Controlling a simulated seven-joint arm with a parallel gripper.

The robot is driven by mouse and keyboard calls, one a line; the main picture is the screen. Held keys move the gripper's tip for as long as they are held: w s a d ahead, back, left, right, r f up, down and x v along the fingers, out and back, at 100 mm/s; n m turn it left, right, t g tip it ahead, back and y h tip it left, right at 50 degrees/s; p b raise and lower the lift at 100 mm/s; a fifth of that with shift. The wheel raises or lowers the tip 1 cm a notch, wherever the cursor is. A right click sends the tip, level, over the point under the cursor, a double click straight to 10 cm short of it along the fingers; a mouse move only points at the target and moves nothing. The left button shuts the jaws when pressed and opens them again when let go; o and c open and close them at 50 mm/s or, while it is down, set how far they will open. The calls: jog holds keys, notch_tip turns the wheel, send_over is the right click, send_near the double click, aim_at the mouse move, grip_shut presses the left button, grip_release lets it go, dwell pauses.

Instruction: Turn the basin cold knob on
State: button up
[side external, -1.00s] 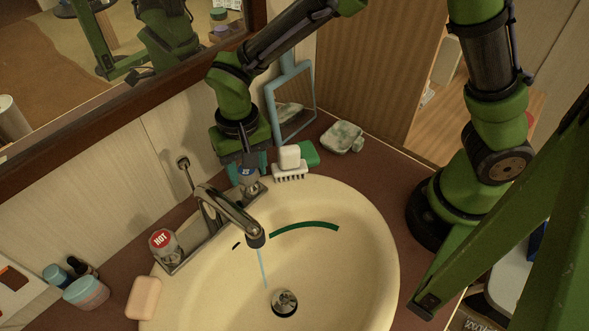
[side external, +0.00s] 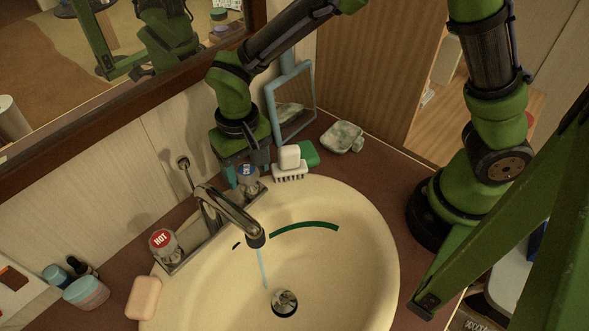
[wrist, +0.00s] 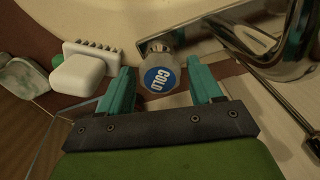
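The basin cold knob (side external: 247,175) is a clear knob with a round blue COLD label, at the right end of the faucet base. My gripper (side external: 246,170) hangs over the knob from the wall side. In the wrist view my gripper (wrist: 160,69) has its two teal fingers apart, one on each side of the knob, with a visible gap on both sides. The faucet spout (side external: 238,216) reaches over the basin (side external: 345,250), and a thin stream of water (side external: 262,267) runs from it.
The HOT knob (side external: 163,242) stands at the faucet's left end. A white brush (side external: 289,164) with a green block (side external: 308,153) lies close right of my gripper. A blue-framed mirror (side external: 291,105) leans behind. Soap (side external: 144,297) and small jars (side external: 86,293) sit at the left.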

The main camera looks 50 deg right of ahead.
aim_at(245, 169)
jog(key=shift+o, duration=0.6)
notch_tip(245, 169, up, 17)
jog(key=shift+f, duration=0.1)
jog(key=s+d+m+t+y, duration=0.1)
jog(key=s+d+t, duration=0.2)
jog(key=d, duration=0.6)
jog(key=s+d+r+t+y, duration=0.1)
jog(key=s+d+t, duration=0.3)
jog(key=s+d, duration=0.4)
jog(key=shift+d+m, duration=0.4)
jog(key=shift+d, duration=0.1)
